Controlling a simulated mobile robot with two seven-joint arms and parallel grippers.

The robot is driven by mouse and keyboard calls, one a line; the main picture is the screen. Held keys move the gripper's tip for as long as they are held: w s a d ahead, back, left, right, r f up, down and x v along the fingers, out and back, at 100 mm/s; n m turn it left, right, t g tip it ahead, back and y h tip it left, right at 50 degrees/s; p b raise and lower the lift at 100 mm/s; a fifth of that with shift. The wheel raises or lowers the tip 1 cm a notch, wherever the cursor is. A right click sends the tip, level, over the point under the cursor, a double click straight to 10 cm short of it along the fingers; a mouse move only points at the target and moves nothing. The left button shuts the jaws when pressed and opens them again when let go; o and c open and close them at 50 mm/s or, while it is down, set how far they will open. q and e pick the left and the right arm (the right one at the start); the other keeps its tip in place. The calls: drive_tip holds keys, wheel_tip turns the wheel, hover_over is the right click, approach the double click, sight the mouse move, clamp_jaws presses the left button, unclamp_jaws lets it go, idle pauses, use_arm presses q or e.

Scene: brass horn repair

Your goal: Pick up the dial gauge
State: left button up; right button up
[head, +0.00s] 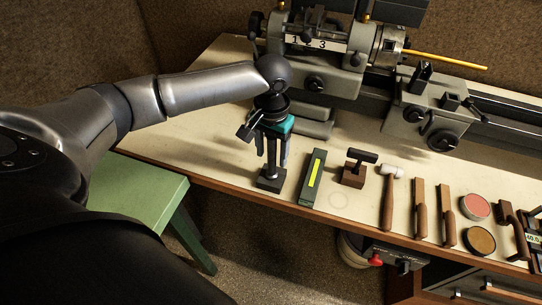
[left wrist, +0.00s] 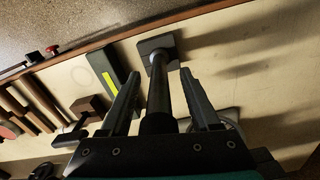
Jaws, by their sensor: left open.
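The dial gauge appears to be the dark upright stand with a square base (head: 268,182) near the bench's left front edge; its upper part is hidden behind my gripper. In the left wrist view its base (left wrist: 158,43) and dark round post show straight ahead. My left gripper (head: 273,153) points down over it, open. In the left wrist view the two fingers (left wrist: 161,80) lie on either side of the post, with a gap visible on each side. A pale round shape beyond one finger is partly hidden, and I cannot tell what it is. My right gripper is not in view.
A green box with a yellow stripe (head: 313,177) lies just right of the stand. Further right are a dark-handled wooden block (head: 354,174), a hammer (head: 389,192), files and round tins. A lathe (head: 420,115) fills the bench's back. A green stool (head: 135,195) stands left.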

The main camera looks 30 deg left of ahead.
use_arm(q)
clamp_jaws()
idle(0.5)
idle(0.8)
drive_tip(key=shift+w+r, duration=0.2)
